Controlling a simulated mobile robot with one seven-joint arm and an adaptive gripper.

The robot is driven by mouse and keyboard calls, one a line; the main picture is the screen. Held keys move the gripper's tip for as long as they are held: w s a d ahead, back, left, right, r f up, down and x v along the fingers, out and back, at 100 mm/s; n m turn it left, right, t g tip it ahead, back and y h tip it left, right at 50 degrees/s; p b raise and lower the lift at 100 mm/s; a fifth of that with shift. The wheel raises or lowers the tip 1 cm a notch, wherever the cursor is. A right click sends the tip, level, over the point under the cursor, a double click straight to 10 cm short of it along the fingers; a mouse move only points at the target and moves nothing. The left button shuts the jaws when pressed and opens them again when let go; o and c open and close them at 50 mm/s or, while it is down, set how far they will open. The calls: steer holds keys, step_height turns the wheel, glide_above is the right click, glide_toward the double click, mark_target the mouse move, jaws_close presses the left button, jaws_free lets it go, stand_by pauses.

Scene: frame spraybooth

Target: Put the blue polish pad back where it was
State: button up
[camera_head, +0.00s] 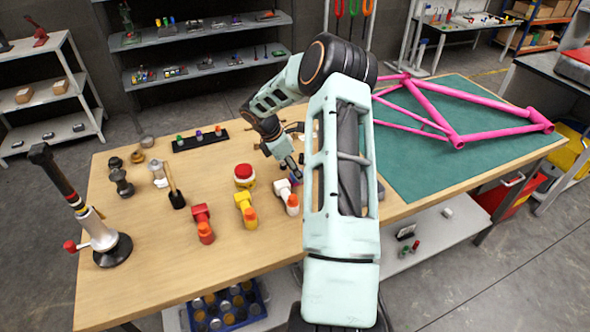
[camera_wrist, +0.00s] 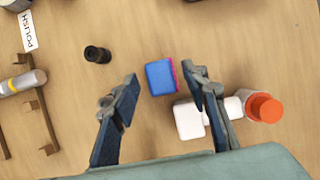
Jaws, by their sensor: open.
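The blue polish pad (camera_wrist: 160,77), a small blue block with a magenta side, lies on the wooden table (camera_wrist: 75,120) in the wrist view. My gripper (camera_wrist: 160,74) is open, its two fingers on either side of the pad in the picture. The pad appears closer to the right finger; I cannot tell how high the fingertips are above it. A white "POLISH" label (camera_wrist: 27,30) is at the upper left, beside a brown rack (camera_wrist: 42,120). In the head view my gripper (camera_head: 290,170) points down at the table, and the pad is hard to make out there.
A white tool with an orange cap (camera_wrist: 263,107) lies close to the right finger. A small black cylinder (camera_wrist: 97,54) stands left of the pad. Yellow (camera_head: 246,210) and red (camera_head: 203,225) tools and a red-topped jar (camera_head: 245,175) are nearby. A pink frame (camera_head: 430,105) occupies the green mat.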

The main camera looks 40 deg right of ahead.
steer(key=shift+r, duration=0.1)
steer(key=b+v, duration=0.1)
steer(key=v, duration=1.1)
steer(key=shift+w, duration=0.1)
